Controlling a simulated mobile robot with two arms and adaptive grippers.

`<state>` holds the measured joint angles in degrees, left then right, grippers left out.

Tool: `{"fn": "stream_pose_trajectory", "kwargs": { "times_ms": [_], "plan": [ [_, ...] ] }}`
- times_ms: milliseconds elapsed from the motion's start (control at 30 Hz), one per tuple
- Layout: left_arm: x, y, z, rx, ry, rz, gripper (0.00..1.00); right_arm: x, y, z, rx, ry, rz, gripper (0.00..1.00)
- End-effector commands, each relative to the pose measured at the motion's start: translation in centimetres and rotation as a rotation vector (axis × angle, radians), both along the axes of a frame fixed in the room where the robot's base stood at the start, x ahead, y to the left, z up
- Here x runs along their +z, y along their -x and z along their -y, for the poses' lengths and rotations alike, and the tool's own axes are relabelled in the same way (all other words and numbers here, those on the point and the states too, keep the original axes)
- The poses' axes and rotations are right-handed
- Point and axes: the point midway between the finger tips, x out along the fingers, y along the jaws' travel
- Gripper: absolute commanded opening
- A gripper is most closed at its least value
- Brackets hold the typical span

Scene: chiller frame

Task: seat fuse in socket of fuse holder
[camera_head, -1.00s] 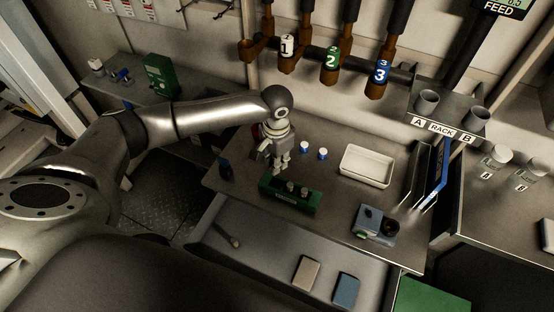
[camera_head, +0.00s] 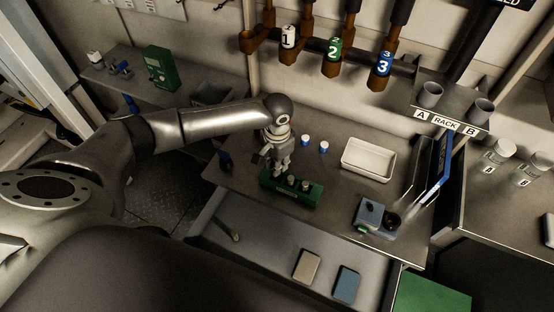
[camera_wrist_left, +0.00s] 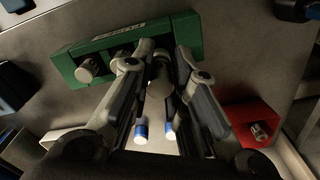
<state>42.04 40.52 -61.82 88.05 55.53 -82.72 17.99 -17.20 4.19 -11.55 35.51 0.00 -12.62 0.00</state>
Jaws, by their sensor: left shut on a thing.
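The green fuse holder (camera_head: 306,199) lies on the worktable in the head view, with several short grey cylinders along its top. It also shows in the left wrist view (camera_wrist_left: 68,66). My left gripper (camera_head: 279,170) comes down over the holder's left end. In the left wrist view my left gripper (camera_wrist_left: 160,66) is shut on a grey cylinder, the fuse (camera_wrist_left: 160,78), at the holder's near edge. The fuse's lower end is hidden, so I cannot tell if it is in a socket. My right gripper is out of view.
Two white-and-blue cylinders (camera_head: 314,144) stand behind the holder. A white tray (camera_head: 368,160) and a blue device (camera_head: 372,215) are to the right. An open drawer (camera_head: 265,247) is in front. A red box (camera_wrist_left: 248,122) shows in the left wrist view.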

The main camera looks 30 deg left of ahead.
Motion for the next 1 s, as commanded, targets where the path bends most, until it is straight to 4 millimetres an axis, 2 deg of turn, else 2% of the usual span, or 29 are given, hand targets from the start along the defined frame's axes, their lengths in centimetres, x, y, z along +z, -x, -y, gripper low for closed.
{"fn": "stream_pose_trajectory", "kwargs": {
  "times_ms": [200, 733, 1000],
  "plan": [
    [-1.07, -0.02, 0.0, 0.0, 0.0, 0.001, 0.0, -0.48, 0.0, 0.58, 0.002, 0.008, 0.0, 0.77],
    [-1.04, 0.0, 0.0, 0.0, 0.0, 0.001, 0.0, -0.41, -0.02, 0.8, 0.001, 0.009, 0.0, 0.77],
    [-0.91, 0.02, -0.01, 0.001, 0.0, 0.0, 0.0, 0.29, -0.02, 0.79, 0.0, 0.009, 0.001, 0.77]
  ]
}}
